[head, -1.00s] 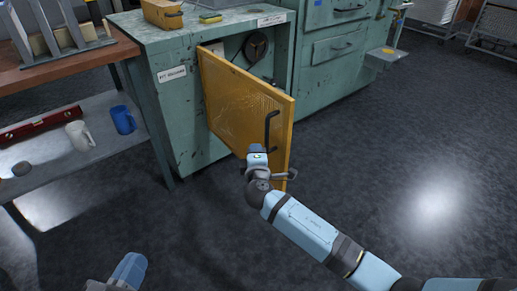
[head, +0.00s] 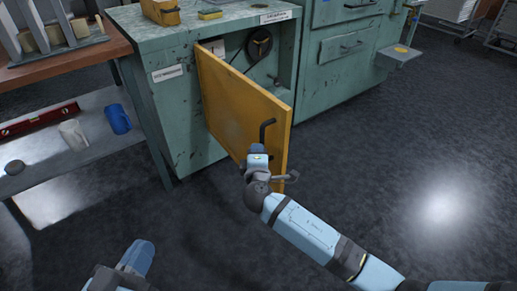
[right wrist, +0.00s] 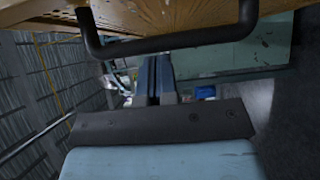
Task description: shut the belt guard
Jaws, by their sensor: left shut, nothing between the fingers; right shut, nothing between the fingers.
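The belt guard is a yellow hinged door (head: 235,105) on the green cabinet. It stands open, swung out from its left edge, with its outer face visible. A black bar handle (head: 267,132) is near its free edge; the handle also crosses the top of the right wrist view (right wrist: 170,45). My right gripper (head: 257,150) is shut and empty at the guard's outer side, close by the handle's lower end. I cannot tell whether it touches. My left gripper (head: 138,256) is shut and empty, low at the left, away from the guard.
The green cabinet (head: 185,125) has an open bay with a dark pulley (head: 259,45) inside. A shelf (head: 95,160) at the left holds a blue mug (head: 118,120), a white mug (head: 74,135) and a red level (head: 38,120). The floor to the right is clear.

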